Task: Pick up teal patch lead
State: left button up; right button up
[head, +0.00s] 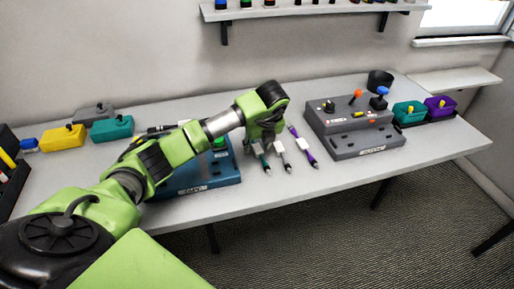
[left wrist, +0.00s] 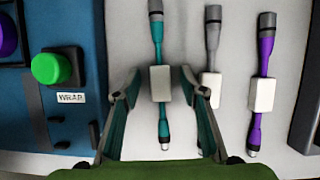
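In the left wrist view my left gripper (left wrist: 161,76) is open, with one finger on each side of the teal lead's tag and a gap on both sides. The right finger partly covers a grey lead (left wrist: 212,38) beside it. A purple lead (left wrist: 264,92) lies farther right. My right gripper is not in view.
A blue station with a green button (left wrist: 52,68) and a WRAP label stands left of the leads. A grey control box (head: 350,120) stands to the right. Yellow and teal blocks sit at left.

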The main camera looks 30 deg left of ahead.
pick_arm(q)
jog(key=shift+c, duration=0.7)
grip_shut()
pick_arm(e)
jog(key=shift+s, duration=0.25)
pick_arm(q)
jog(key=shift+r, duration=0.1)
pick_arm(e)
jog(key=shift+w, duration=0.1)
